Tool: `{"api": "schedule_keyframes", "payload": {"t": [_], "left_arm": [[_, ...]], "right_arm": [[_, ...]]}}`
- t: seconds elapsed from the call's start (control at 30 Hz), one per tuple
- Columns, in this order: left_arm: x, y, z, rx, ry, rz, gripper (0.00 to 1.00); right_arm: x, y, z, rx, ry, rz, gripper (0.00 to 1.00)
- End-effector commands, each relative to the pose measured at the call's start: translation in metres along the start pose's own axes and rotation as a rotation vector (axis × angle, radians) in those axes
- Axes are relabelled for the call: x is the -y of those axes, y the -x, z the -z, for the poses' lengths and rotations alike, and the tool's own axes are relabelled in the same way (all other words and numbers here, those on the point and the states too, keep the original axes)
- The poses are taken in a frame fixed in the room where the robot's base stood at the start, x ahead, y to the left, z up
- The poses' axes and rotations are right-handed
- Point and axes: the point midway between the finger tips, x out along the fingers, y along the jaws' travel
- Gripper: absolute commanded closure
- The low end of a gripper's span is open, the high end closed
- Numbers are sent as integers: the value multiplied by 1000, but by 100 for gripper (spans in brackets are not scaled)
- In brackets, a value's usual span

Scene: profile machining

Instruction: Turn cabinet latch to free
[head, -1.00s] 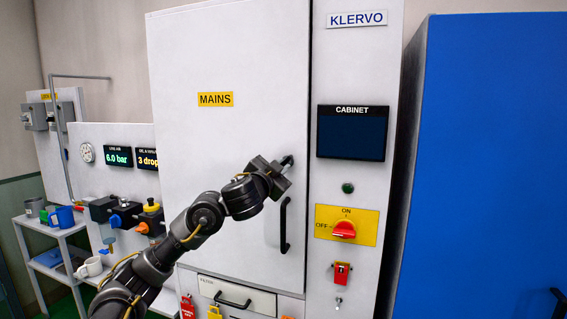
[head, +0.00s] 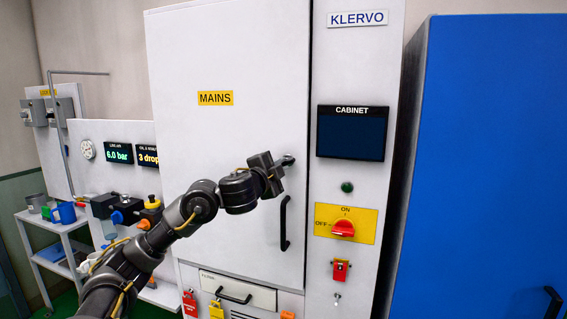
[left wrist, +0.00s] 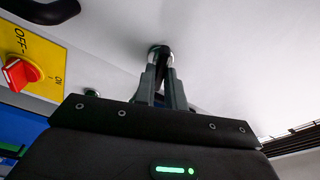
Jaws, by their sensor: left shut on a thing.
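The cabinet latch (head: 288,160) is a small dark handle on the white cabinet door, near the door's right edge and above the long black door handle (head: 284,223). My left gripper (head: 279,168) is at the latch, with its arm coming in from the lower left. In the left wrist view the two fingers (left wrist: 161,84) are closed around the dark latch lever, below its round shiny base (left wrist: 159,50). The fingers hide part of the lever, so its exact angle is hard to tell. My right gripper is not in view.
Right of the door are a dark CABINET screen (head: 351,133), a green button (head: 347,187) and a red rotary switch (head: 343,228) on a yellow plate. A blue cabinet (head: 490,160) stands at the right. A shelf cart (head: 62,235) stands at the left.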

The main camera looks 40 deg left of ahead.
Motion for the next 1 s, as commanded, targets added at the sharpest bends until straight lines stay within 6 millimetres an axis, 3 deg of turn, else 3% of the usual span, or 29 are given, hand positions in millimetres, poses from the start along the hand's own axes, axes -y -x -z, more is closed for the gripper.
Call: {"api": "schedule_keyframes", "payload": {"t": [0.27,0.63,0.67,0.83,1.0], "left_arm": [[1,0,0,1,-14,-1,100],[4,0,1,0,-367,-55,100],[2,0,0,0,-369,-55,86],[2,0,0,0,-364,-54,63],[2,0,0,0,-363,-54,60]], "right_arm": [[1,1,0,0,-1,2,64],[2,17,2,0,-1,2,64],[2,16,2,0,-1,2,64],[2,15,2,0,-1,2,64],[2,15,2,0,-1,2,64]]}}
